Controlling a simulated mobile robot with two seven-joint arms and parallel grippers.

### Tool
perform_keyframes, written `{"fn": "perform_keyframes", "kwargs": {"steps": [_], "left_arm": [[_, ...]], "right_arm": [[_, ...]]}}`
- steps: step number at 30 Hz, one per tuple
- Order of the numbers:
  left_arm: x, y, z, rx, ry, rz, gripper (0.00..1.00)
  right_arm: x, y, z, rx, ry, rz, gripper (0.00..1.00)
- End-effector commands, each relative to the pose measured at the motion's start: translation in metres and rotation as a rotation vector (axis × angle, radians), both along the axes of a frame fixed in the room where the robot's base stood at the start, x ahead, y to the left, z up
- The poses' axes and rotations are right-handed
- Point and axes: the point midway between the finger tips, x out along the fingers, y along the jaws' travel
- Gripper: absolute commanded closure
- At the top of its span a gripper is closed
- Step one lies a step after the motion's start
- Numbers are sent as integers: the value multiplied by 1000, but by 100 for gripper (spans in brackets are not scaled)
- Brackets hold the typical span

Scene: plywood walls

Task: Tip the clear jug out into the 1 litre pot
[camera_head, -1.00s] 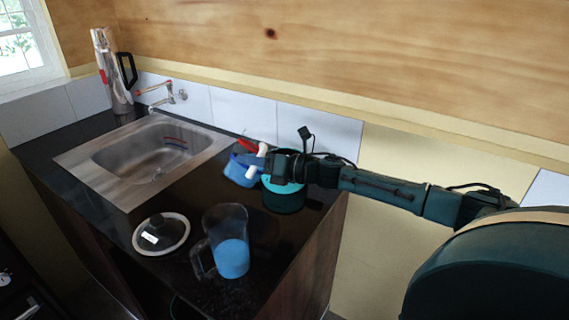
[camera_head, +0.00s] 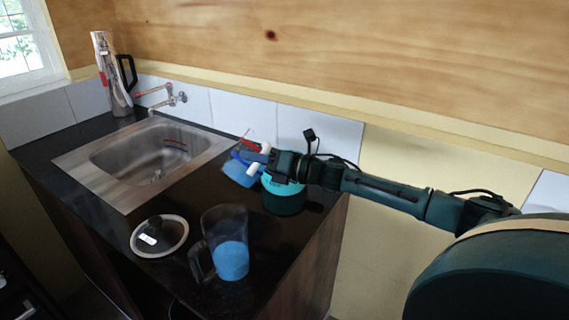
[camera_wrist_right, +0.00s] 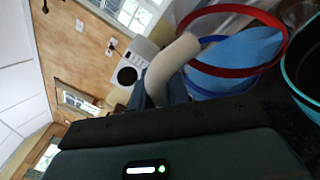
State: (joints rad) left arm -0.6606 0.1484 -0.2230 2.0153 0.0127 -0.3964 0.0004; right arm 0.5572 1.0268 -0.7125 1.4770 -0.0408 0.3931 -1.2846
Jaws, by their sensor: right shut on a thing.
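My right gripper (camera_head: 268,166) is shut on the white handle (camera_wrist_right: 172,68) of a clear jug (camera_wrist_right: 235,55) with a red rim and blue contents. In the head view the jug (camera_head: 240,172) is partly hidden by the gripper and looks tilted. It is up at the left side of a teal-and-dark pot (camera_head: 285,200), whose open top is partly covered by my gripper. In the right wrist view the pot's teal rim (camera_wrist_right: 293,84) is at the right edge, close beside the jug. Blue still shows inside the jug. My left gripper is not in view.
A larger see-through jug (camera_head: 225,225) with blue contents stands near the counter's front edge. A glass lid (camera_head: 160,236) lies left of it. The steel sink (camera_head: 95,180) and tap are further left. A tall steel flask (camera_head: 112,75) stands at the back left corner.

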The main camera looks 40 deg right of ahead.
Motion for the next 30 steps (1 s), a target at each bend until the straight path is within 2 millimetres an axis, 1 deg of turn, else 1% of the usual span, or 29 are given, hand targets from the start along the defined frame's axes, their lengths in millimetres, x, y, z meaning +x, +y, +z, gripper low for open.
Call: {"fn": "perform_keyframes", "kwargs": {"steps": [16,30], "left_arm": [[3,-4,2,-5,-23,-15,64],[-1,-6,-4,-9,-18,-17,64]], "right_arm": [[0,-3,2,76,-5,3,100],[0,-7,4,140,-5,4,100]]}}
